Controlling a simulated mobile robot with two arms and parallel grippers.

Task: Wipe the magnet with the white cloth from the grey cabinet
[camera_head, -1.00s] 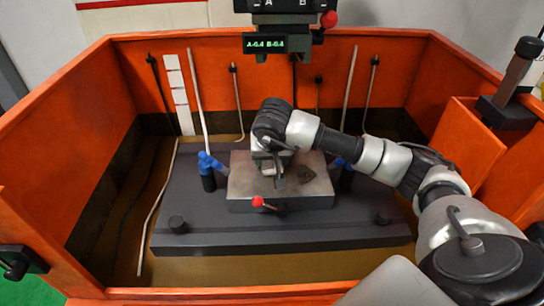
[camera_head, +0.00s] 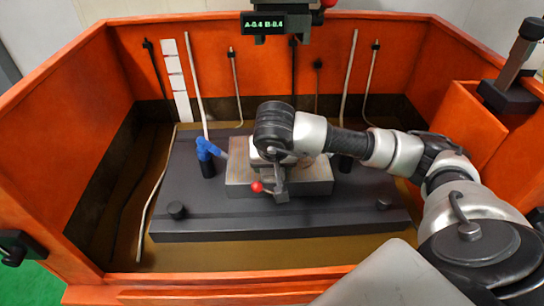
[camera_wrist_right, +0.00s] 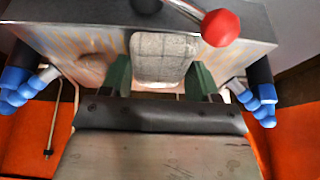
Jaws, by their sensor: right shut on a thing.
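The magnet (camera_head: 310,183) is a flat grey steel block with a red-knobbed lever (camera_head: 257,187), on a dark bed in the orange tank. It fills the upper part of the right wrist view (camera_wrist_right: 85,38), with faint yellowish marks on its top. My right gripper (camera_head: 277,170) is over the magnet's middle, near its front edge. Its green fingers (camera_wrist_right: 160,78) are shut on a pale grey-white folded cloth (camera_wrist_right: 163,55). The cloth lies at the magnet's top face; whether it presses on it cannot be told. My left gripper is out of view.
Blue nozzles on black stubs (camera_head: 207,160) flank the magnet. The orange tank walls (camera_head: 75,150) surround the dark bed (camera_head: 200,220), with thin hoses along the back. A display head (camera_head: 265,24) hangs above. The front of the bed is mostly clear.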

